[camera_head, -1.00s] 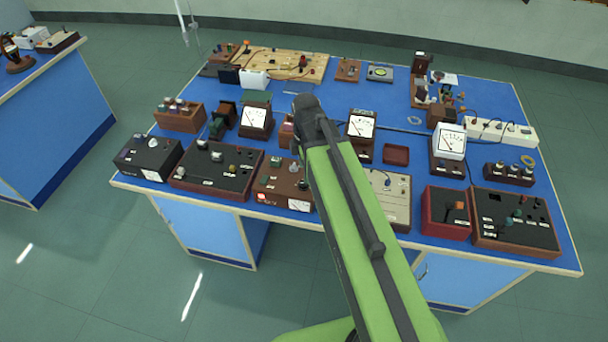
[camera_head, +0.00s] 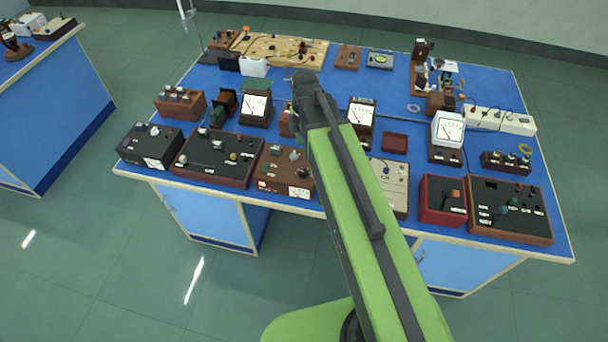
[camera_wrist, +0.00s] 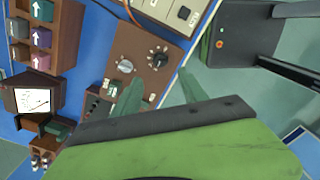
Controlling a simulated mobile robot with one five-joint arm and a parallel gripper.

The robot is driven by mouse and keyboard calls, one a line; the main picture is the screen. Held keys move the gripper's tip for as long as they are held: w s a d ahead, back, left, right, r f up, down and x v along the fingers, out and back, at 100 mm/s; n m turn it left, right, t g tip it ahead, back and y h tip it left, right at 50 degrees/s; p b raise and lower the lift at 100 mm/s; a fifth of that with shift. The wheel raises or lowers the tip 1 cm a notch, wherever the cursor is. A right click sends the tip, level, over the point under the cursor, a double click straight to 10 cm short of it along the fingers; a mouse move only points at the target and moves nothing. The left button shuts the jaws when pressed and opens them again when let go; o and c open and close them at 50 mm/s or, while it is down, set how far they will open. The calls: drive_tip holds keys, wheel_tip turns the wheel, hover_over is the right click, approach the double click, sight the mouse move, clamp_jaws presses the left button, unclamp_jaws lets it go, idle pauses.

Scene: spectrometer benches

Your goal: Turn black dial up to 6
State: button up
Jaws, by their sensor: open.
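The black dial (camera_wrist: 157,58) with pale marks around it is on a brown box (camera_wrist: 141,40) in the wrist view. A silver knob (camera_wrist: 125,66) sits beside it, to its left. My gripper (camera_wrist: 159,80) has its two green fingers spread apart, with tips just below the dial in the picture and nothing between them. The dial's pointer and numbers are too small to read. In the head view, a brown box with a silver knob (camera_head: 294,155) stands at the front of the blue bench; my arm covers part of that area and hides the gripper.
A black-topped panel (camera_head: 217,158) stands left of the brown box, and a pale panel (camera_head: 393,178) right of my arm. A white-faced meter (camera_head: 257,106) stands behind. In the wrist view, the bench edge (camera_wrist: 176,75) runs close by the dial. Floor is clear in front.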

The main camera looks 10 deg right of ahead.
sight(304, 171)
wheel_tip(304, 171, down, 12)
drive_tip(key=b, duration=1)
drive_tip(key=shift+f+b, duration=0.2)
drive_tip(key=shift+b, duration=0.15)
drive_tip(key=shift+r, duration=0.1)
drive_tip(key=shift+c, duration=0.2)
clamp_jaws()
